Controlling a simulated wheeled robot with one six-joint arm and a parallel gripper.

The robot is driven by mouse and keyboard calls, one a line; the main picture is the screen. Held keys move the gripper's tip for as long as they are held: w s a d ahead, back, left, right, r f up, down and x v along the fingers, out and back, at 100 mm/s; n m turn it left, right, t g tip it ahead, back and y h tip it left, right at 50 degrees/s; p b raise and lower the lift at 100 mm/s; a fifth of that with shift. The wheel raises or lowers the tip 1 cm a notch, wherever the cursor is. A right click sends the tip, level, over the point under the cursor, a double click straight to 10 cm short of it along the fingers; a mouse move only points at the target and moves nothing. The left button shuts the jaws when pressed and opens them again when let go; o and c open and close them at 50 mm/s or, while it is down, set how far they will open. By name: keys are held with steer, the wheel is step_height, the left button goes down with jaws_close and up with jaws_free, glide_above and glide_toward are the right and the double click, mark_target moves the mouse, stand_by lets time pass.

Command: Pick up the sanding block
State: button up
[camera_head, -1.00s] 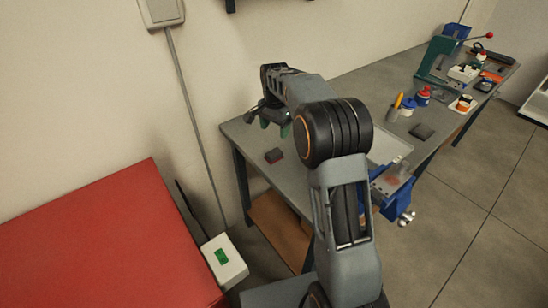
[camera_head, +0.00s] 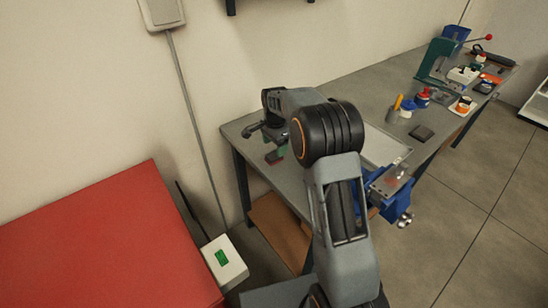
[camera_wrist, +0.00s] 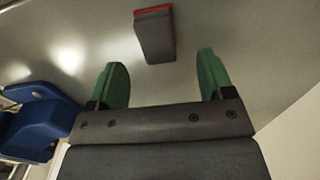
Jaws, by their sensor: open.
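The sanding block (camera_head: 273,158) is a small dark block with a red face, lying near the left end of the grey workbench (camera_head: 290,178). My gripper largely covers it in the head view. In the wrist view the sanding block (camera_wrist: 154,36) lies just beyond the fingertips, roughly in line with the gap between them. My gripper (camera_wrist: 163,65) is open, with two green fingers and nothing between them. In the head view my gripper (camera_head: 277,153) is low over the bench beside the block; I cannot tell the exact height.
A blue vise (camera_head: 395,190) is on the bench's front edge, next to a pale plate (camera_head: 385,146). A dark pad (camera_head: 422,132), bottles and a green press (camera_head: 436,60) stand farther right. A red cabinet (camera_head: 100,235) is at left. Bench around the block is clear.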

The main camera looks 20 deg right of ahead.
mark_target(274, 154)
steer(key=shift+s+a+f+p, duration=0.15)
steer(key=shift+f+p, duration=0.3)
steer(key=shift+f, duration=2.05)
steer(key=shift+c, duration=0.4)
steer(key=c, duration=1)
steer(key=shift+r, duration=0.15)
steer(key=shift+r, duration=0.2)
steer(key=r, duration=0.3)
steer(key=shift+s+r+b, duration=0.15)
steer(key=shift+s+b, duration=0.15)
steer(key=s+r+b, duration=0.2)
steer(key=s+r, duration=0.7)
steer(key=s, duration=0.4)
steer(key=shift+s, duration=0.25)
